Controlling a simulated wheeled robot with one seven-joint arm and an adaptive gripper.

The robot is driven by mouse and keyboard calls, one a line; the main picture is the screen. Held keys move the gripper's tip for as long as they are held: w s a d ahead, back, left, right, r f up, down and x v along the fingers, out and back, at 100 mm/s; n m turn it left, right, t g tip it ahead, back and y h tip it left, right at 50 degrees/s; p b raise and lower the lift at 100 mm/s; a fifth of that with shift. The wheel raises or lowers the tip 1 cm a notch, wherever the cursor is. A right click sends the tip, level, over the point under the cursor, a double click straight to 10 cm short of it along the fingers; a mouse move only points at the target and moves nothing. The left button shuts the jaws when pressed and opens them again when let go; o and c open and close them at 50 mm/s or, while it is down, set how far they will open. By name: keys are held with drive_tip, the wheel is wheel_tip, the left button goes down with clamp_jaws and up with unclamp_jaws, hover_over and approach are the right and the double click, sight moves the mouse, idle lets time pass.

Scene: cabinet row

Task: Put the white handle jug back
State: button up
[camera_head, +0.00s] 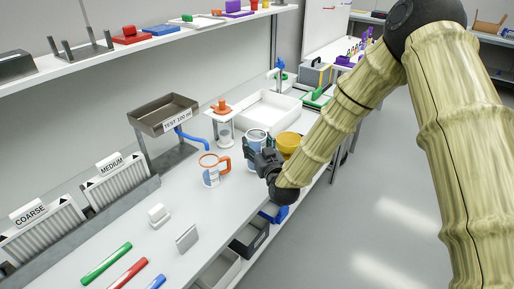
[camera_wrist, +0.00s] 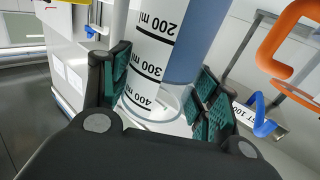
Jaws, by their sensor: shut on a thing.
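A clear measuring jug with black millilitre marks (camera_wrist: 160,55) stands between the two fingers of my gripper (camera_wrist: 163,95) in the wrist view. A narrow white upright part, which looks like its handle, shows beside the left finger. In the head view this jug (camera_head: 257,136) is partly hidden behind my gripper (camera_head: 257,158), at the right side of the counter. My gripper is shut on it. I cannot tell whether its base touches the counter. A second jug with an orange handle (camera_head: 212,172) stands to the left; its handle (camera_wrist: 285,45) shows at the wrist view's right.
A yellow bowl (camera_head: 289,142) is close to my gripper's right. A raised metal tray labelled "TEST 100 ml" (camera_head: 163,113) stands behind the orange-handle jug. A white sink (camera_head: 267,110) lies farther back. Coloured tubes (camera_head: 107,263) lie at the front. Bins (camera_head: 250,238) hang below the counter edge.

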drive_tip(key=shift+f, duration=0.85)
drive_tip(key=shift+f, duration=0.2)
drive_tip(key=o, duration=1.4)
drive_tip(key=shift+r, duration=0.2)
drive_tip(key=b+v, duration=0.1)
drive_tip(key=v, duration=1.1)
drive_tip(key=shift+b, duration=0.35)
